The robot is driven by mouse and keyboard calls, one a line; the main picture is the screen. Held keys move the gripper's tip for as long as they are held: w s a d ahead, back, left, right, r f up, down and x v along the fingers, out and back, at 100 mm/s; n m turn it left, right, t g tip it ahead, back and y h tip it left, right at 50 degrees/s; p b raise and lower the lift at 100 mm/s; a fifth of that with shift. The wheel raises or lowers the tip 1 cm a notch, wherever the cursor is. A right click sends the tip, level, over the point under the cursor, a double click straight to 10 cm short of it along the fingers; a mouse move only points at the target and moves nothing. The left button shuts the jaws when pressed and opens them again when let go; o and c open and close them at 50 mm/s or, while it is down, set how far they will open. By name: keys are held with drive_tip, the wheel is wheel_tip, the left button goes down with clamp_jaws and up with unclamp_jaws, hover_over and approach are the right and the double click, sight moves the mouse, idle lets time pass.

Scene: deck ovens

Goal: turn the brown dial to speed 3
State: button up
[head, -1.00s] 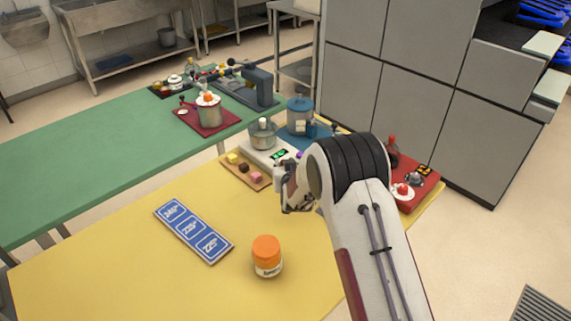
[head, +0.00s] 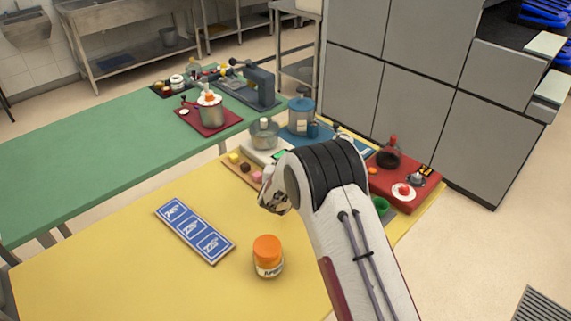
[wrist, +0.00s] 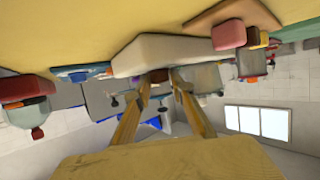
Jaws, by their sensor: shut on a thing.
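The brown dial (wrist: 157,76) shows in the wrist view between my two fingertips, on the front of a white appliance (wrist: 165,52). My gripper (wrist: 160,82) is shut on the dial. In the head view my gripper (head: 274,199) is mostly hidden by my wrist, beside the front of the white appliance (head: 258,157). The dial is hidden there. A small green display (head: 279,155) shows partly at my arm's edge. The dial's speed marks cannot be read. A glass-like pot (head: 264,134) stands on the appliance.
A wooden board with small coloured blocks (head: 236,171) lies left of the appliance. A blue number sign (head: 192,230) and an orange-lidded jar (head: 267,256) are nearer on the yellow table. A red tray (head: 424,183) with a dark flask (head: 388,153) is right of my arm.

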idle(0.3)
drive_tip(key=o, duration=1.1)
drive_tip(key=shift+c, duration=0.2)
drive_tip(key=v, duration=1.2)
